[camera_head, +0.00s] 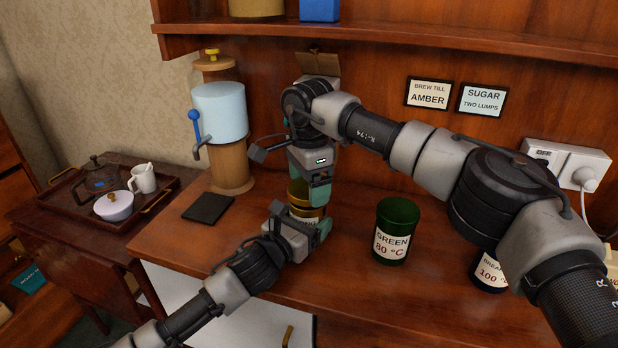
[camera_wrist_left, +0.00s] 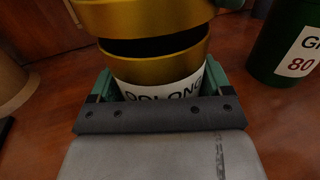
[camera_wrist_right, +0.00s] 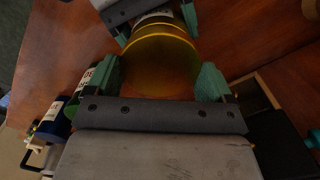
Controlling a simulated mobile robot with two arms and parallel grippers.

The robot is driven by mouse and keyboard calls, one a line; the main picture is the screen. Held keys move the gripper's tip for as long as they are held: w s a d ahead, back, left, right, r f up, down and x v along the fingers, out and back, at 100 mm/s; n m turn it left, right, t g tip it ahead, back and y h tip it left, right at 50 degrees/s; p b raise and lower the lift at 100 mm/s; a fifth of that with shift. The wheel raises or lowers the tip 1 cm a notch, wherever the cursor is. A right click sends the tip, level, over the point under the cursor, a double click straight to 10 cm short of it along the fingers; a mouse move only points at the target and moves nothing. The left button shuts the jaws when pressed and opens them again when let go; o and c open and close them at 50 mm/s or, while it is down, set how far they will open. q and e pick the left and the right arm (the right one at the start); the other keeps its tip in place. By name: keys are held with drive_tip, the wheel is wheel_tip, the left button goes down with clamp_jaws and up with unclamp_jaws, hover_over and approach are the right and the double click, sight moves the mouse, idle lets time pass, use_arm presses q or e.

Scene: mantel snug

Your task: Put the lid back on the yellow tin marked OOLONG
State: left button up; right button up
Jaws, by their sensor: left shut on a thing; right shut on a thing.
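The yellow tin marked OOLONG (camera_head: 306,213) stands on the wooden counter, its label partly hidden by my left gripper (camera_head: 303,229). That gripper is shut around the tin, and the label shows between its fingers in the left wrist view (camera_wrist_left: 155,93). My right gripper (camera_head: 309,194) comes from above and is shut on the gold-yellow lid (camera_head: 297,189). In the left wrist view the lid (camera_wrist_left: 150,15) is just above the tin, with a dark gap between them. In the right wrist view the lid (camera_wrist_right: 160,65) covers most of the tin.
A green tin marked GREEN (camera_head: 397,232) stands right of the OOLONG tin. Another tin (camera_head: 488,272) is partly behind my right arm. A dispenser on a wooden stand (camera_head: 222,120) and a dark square mat (camera_head: 208,208) are at left. A shelf (camera_head: 420,42) runs above.

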drive_tip(key=shift+f, duration=0.65)
idle(0.4)
drive_tip(key=o, duration=0.7)
drive_tip(key=shift+o, duration=0.2)
drive_tip(key=shift+r, duration=0.1)
wheel_tip(320, 180, up, 12)
use_arm(q)
drive_tip(key=o, duration=1.2)
drive_tip(key=v, duration=1)
drive_tip(key=shift+s+a, duration=0.2)
drive_tip(key=shift+s, duration=0.15)
use_arm(e)
drive_tip(key=shift+f, duration=0.2)
